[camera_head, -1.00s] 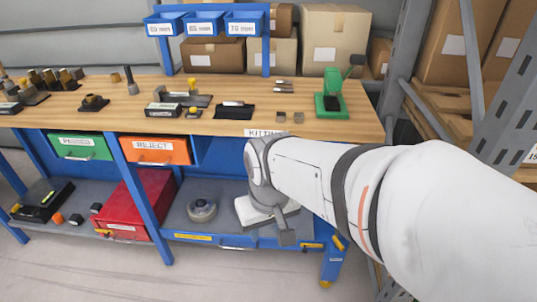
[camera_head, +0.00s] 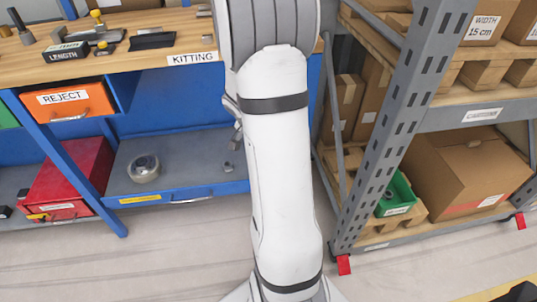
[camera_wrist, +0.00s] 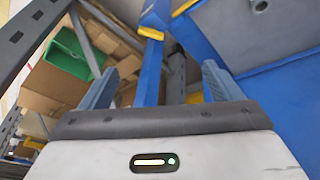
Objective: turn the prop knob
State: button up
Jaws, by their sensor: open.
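I cannot pick out the prop knob for certain in either view. In the wrist view my gripper (camera_wrist: 160,68) is open, its two blue-grey fingers apart with nothing held between them. A blue post (camera_wrist: 150,75) with a yellow piece (camera_wrist: 152,33) at its end and a dark bar (camera_wrist: 177,75) show beyond and between the fingers. A small round grey piece (camera_wrist: 260,5) sits on a grey panel at the top right. In the head view my arm hides most of the bench's right end, and I cannot make out the gripper there.
The blue workbench has a wooden top (camera_head: 110,62), an orange REJECT drawer (camera_head: 68,103), and a lower shelf (camera_head: 185,160) with a red box (camera_head: 72,180) and a round grey part (camera_head: 143,168). A grey rack (camera_head: 385,130) with cartons and a green bin (camera_head: 397,195) stands close at right.

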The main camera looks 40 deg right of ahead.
jog(key=d+f+m+b, duration=0.1)
jog(key=d+f+b, duration=0.1)
jog(key=d+f, duration=0.2)
jog(key=d+f+m+b, duration=0.2)
jog(key=d+f, duration=0.2)
jog(key=f, duration=0.7)
jog(key=d+f+m+b, duration=0.2)
jog(key=d+f, duration=0.3)
jog(key=f, duration=0.2)
jog(key=shift+f, duration=0.4)
